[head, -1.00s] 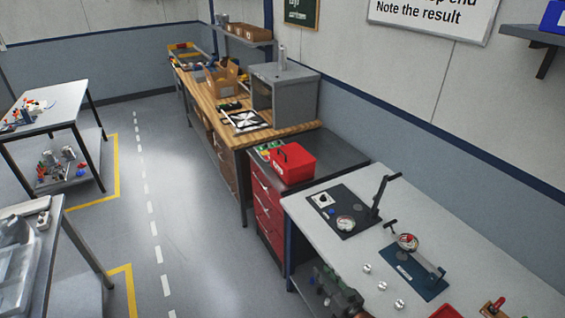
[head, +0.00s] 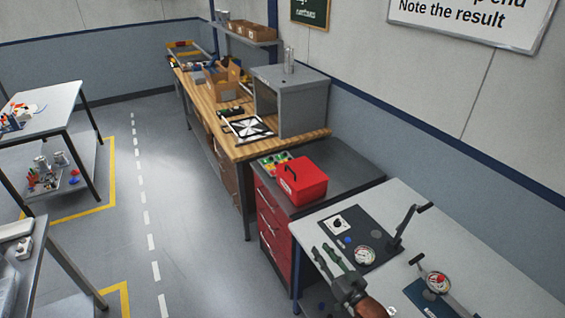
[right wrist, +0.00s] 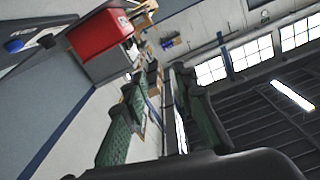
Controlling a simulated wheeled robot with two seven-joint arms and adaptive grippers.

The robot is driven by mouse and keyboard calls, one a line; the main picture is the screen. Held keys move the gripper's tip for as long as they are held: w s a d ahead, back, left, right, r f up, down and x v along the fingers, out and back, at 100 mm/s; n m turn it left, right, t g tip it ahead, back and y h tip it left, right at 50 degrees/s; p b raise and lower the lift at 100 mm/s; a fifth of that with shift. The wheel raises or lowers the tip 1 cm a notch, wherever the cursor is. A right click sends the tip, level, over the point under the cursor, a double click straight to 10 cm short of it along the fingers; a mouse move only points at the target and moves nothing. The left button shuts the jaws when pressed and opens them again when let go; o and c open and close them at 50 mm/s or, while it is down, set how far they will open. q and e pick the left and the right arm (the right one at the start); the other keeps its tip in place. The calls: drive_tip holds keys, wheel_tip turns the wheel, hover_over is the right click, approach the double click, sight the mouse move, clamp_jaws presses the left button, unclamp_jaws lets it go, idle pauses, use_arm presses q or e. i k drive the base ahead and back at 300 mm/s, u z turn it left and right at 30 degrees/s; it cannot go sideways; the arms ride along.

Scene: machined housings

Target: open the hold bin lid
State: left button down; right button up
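A red box with a lid and a dark handle on top (head: 302,182) stands on the dark cabinet top. It looks like the hold bin, and its lid appears shut. It also shows in the right wrist view (right wrist: 98,36) at the upper left. My left gripper is not in view.
The grey bench (head: 455,238) right of the cabinet (head: 272,222) carries a dark gauge plate with an upright lever arm (head: 408,225) and a second gauge (head: 436,282). Small colored pieces (head: 274,163) lie left of the box. The aisle floor at left is clear.

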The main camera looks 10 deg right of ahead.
sight(301, 172)
drive_tip(key=z, duration=0.05)
drive_tip(key=i, duration=1.3)
